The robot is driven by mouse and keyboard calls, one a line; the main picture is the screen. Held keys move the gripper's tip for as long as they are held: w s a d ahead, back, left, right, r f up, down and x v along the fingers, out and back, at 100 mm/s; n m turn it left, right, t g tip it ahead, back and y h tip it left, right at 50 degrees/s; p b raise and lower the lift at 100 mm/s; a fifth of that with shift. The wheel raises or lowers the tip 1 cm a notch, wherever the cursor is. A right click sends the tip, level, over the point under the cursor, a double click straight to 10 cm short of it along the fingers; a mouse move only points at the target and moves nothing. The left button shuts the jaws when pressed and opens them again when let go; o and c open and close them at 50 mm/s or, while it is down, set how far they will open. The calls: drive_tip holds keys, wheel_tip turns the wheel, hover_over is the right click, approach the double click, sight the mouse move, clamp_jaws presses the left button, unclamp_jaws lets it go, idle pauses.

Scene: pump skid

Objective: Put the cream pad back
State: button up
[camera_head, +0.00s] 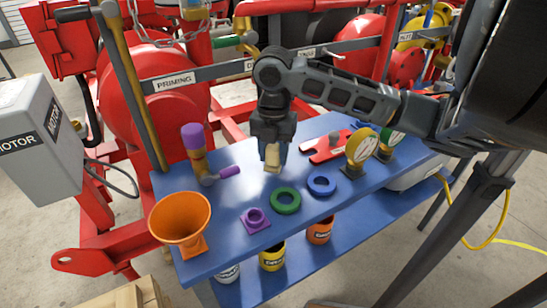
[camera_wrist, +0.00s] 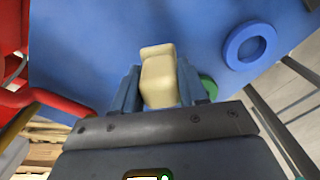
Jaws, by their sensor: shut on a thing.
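The cream pad (camera_head: 272,156) is a small block held in my gripper (camera_head: 272,150), above the blue bench top. In the wrist view the cream pad (camera_wrist: 158,75) sits between the two blue fingers of my gripper (camera_wrist: 160,88), which are shut on it. The pad points down and its lower end is in plain view. I cannot tell exactly how high it is above the bench.
The blue bench (camera_head: 226,207) carries an orange funnel (camera_head: 180,216), a purple square-based part (camera_head: 255,220), a green ring (camera_head: 286,201), a blue ring (camera_head: 321,185), gauges (camera_head: 361,147), a red plate (camera_head: 322,152) and a purple-topped tool (camera_head: 193,140). Cans stand on the lower shelf.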

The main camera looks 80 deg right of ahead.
drive_tip(key=shift+f, duration=1.1)
drive_tip(key=shift+f, duration=0.2)
drive_tip(key=o, duration=1.1)
drive_tip(key=shift+r, duration=0.15)
wheel_tip(320, 180, up, 12)
drive_tip(key=shift+r, duration=0.1)
